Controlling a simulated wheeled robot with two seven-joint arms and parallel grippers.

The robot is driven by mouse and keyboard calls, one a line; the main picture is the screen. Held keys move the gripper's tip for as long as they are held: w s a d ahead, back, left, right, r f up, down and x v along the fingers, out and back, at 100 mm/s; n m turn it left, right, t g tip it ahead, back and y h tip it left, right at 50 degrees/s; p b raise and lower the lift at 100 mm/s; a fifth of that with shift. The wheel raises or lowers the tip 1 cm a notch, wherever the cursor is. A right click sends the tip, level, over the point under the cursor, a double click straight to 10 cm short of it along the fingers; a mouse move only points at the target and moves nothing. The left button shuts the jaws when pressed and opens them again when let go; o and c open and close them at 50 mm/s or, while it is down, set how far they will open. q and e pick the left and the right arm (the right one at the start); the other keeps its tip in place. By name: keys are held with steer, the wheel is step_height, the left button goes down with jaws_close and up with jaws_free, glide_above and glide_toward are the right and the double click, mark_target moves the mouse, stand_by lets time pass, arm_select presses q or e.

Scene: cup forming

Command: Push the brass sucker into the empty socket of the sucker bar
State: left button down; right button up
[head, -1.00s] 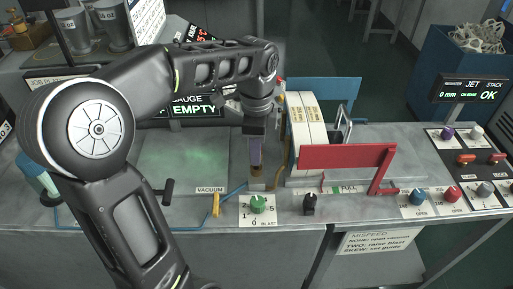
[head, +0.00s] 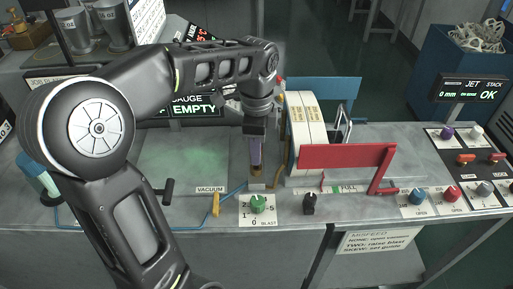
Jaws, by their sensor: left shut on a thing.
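My left gripper (head: 256,152) points straight down near the middle of the bench, its fingers seen edge-on. It is shut on a small brownish-gold piece that looks like the brass sucker (head: 256,171), just below the fingertips. A small pale block (head: 256,185) stands right under it, behind the green dial; whether the piece touches it I cannot tell. The sucker bar and its empty socket cannot be made out; my arm and gripper cover part of that area. My right gripper is not in view.
A green blast dial (head: 257,204) and a yellow vacuum lever (head: 215,205) sit in front of the gripper. A red guard (head: 345,156) and white stacks (head: 309,125) stand close on the right. A gauge screen reading EMPTY (head: 196,107) is behind my arm. The left plate (head: 185,155) is clear.

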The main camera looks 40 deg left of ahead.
arm_select(q)
steer(key=shift+f+b, duration=1.15)
steer(key=shift+f, duration=0.55)
steer(key=c, duration=1)
jaws_free()
steer(key=shift+c, duration=0.2)
steer(key=shift+r, duration=0.25)
step_height(320, 180, up, 5)
steer(key=shift+r, duration=0.1)
steer(key=shift+r+p, duration=0.35)
steer(key=shift+r, duration=0.8)
